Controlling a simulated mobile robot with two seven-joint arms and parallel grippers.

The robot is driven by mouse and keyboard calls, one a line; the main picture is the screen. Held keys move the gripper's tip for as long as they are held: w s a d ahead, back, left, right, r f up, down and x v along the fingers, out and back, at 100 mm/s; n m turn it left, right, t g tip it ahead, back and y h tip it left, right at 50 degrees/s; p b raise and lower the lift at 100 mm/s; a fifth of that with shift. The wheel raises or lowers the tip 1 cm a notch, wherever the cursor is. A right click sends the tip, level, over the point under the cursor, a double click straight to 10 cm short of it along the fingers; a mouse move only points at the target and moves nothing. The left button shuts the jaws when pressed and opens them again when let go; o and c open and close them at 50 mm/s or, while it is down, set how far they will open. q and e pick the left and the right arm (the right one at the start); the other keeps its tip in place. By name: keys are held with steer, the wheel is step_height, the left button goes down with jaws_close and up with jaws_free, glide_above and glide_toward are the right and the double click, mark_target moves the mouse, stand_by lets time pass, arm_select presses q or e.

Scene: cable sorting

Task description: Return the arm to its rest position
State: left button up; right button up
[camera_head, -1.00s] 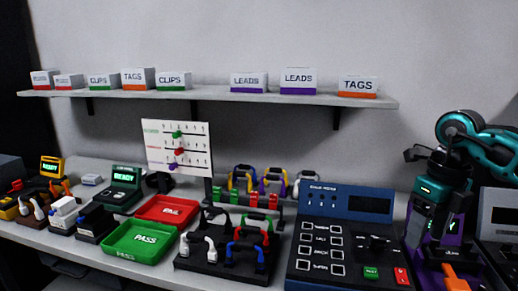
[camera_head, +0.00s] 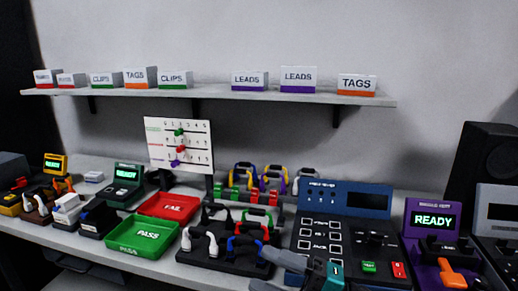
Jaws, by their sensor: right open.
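My right gripper (camera_head: 264,268) shows at the bottom edge, in front of the black cable stand and the blue-and-black test console (camera_head: 345,222). Its grey fingers are apart and point left, with nothing seen between them. The teal part of my right arm is cut off by the bottom edge. The black stand (camera_head: 215,262) holds several short cables with white, blue, red, green and black parts. The gripper overlaps its right front corner in the picture; I cannot tell if they touch. My left gripper is out of view.
A green PASS tray (camera_head: 118,246) and red FAIL tray (camera_head: 150,212) lie left of the stand. A purple device (camera_head: 418,246) with a lit READY screen stands right of the console. A wall shelf (camera_head: 220,94) carries labelled boxes. Several small devices crowd the left side.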

steer(key=d+f+m+t+h, duration=0.8)
steer(key=f+m+t+h, duration=0.35)
steer(key=m, duration=0.75)
steer(key=s+d+f+m+g+h, duration=0.3)
steer(key=s+f+m, duration=0.1)
steer(key=s+f, duration=0.2)
steer(key=s+d+f+m+g+h, duration=0.3)
steer(key=s+f, duration=0.3)
steer(key=f, duration=0.3)
steer(key=shift+s+d+f+m+g, duration=0.3)
steer(key=shift+s+d+m+g, duration=0.05)
steer(key=shift+d+m, duration=0.4)
steer(key=shift+c, duration=0.3)
